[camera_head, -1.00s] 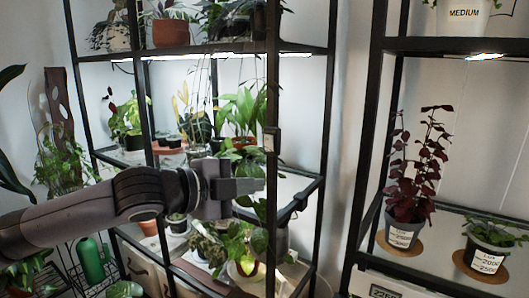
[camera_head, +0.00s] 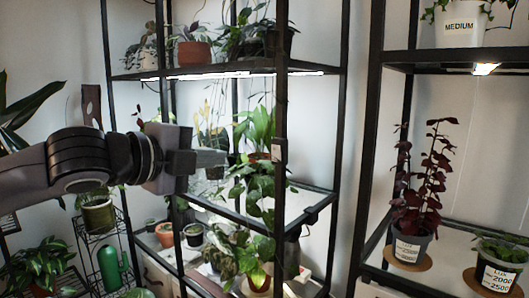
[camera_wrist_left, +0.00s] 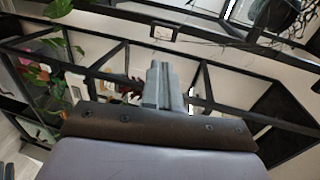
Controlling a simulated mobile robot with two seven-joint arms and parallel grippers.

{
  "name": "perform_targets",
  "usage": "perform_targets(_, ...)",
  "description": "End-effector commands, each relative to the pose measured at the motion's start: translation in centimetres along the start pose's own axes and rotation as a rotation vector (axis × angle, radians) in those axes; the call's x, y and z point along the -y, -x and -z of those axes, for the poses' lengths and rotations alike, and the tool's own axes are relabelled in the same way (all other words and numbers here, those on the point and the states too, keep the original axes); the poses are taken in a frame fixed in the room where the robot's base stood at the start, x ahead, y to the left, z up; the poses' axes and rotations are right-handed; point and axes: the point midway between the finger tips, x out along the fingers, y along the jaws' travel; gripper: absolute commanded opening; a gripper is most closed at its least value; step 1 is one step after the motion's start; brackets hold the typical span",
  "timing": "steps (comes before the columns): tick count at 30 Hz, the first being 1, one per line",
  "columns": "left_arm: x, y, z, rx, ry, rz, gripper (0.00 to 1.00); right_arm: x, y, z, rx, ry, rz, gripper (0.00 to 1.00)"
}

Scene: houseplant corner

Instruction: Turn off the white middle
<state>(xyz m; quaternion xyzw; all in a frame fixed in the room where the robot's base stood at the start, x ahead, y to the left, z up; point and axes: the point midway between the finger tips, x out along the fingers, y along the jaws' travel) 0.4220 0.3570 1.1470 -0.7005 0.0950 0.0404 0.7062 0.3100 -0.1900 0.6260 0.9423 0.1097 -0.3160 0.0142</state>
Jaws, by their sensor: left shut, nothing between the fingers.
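A small pale switch box (camera_head: 277,150) is fixed to the dark front post of the middle shelf rack, above the leafy plants. The white light strip (camera_head: 245,73) under that rack's upper shelf is lit. My left gripper (camera_head: 218,158) comes in from the left with its fingers shut and empty. In the picture its tip is left of the post and slightly below the switch box, with a visible gap. The shut fingers (camera_wrist_left: 160,86) also show in the left wrist view, with dark rack bars behind. My right gripper is not in view.
Potted plants fill the middle rack, including a trailing green plant (camera_head: 255,185) by the front post. The right rack holds a dark red plant (camera_head: 420,190) and has a lit lamp (camera_head: 484,69). A green bottle (camera_head: 109,267) stands at lower left.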

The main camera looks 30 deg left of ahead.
Motion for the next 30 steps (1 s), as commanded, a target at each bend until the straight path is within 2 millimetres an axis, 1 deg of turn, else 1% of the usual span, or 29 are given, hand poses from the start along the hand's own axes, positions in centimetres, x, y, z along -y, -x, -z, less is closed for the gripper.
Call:
perform_targets(5, 0.0, -0.1, 0.0, -0.001, 0.001, 0.0, 0.0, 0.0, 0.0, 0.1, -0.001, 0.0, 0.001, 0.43)
perform_targets(11, 0.0, -1.3, 0.0, -0.004, 0.003, 0.0, 0.0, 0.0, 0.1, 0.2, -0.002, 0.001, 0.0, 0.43)
perform_targets(20, 0.1, -4.7, 0.1, -0.005, 0.004, 0.0, 0.0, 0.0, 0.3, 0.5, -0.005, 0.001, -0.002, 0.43)
perform_targets(26, 0.1, -7.4, 0.1, -0.004, 0.004, 0.0, 0.0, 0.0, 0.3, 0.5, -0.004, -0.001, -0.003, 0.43)
perform_targets(30, 0.1, -9.5, 0.1, -0.003, 0.004, 0.0, 0.0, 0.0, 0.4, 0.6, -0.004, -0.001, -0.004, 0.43)
